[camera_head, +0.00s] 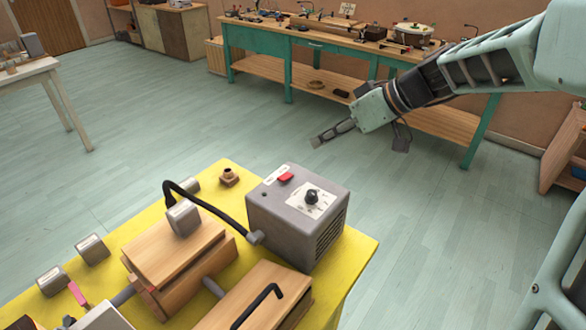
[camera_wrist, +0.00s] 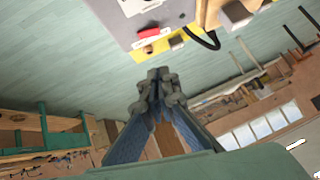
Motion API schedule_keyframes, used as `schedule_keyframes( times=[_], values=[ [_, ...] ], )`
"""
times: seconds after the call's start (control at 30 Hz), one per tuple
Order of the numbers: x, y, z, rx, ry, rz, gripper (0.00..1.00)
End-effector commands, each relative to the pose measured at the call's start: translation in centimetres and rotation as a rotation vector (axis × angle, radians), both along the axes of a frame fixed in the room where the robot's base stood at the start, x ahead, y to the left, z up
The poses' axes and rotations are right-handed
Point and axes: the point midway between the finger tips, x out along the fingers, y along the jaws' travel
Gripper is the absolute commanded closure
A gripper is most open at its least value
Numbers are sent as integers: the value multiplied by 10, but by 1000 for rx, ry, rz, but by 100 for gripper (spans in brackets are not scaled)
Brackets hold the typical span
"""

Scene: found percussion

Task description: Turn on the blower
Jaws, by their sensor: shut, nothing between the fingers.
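The blower is probably the grey box (camera_head: 298,215) at the right end of the yellow table. Its top carries a red rocker switch (camera_head: 285,177) and a black knob (camera_head: 311,196) on a white dial plate. A black hose (camera_head: 215,207) runs from its left side. In the wrist view the box (camera_wrist: 165,18) is at the top, upside down, with the red switch (camera_wrist: 149,33) near its edge. My gripper (camera_head: 316,142) is shut and empty, in the air above and behind the box, apart from it. In the wrist view its fingertips (camera_wrist: 157,80) meet below the switch.
The yellow table (camera_head: 351,262) also holds wooden blocks (camera_head: 173,250), small grey pieces (camera_head: 92,249) and a small brown fitting (camera_head: 229,177). A green workbench (camera_head: 300,45) with tools stands at the back. A white table (camera_head: 40,68) is at left. The floor between is clear.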

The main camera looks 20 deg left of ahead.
Motion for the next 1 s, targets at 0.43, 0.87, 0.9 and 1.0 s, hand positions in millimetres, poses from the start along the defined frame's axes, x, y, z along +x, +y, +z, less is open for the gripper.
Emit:
schedule_keyframes(
  times=[0.43,0.87,0.9,1.0],
  values=[
    [3,21,-20,0,4,3,100],
    [10,73,-85,0,5,-1,100],
    [9,73,-90,-1,4,-2,100],
    [8,74,-101,0,4,-2,100]
  ],
)
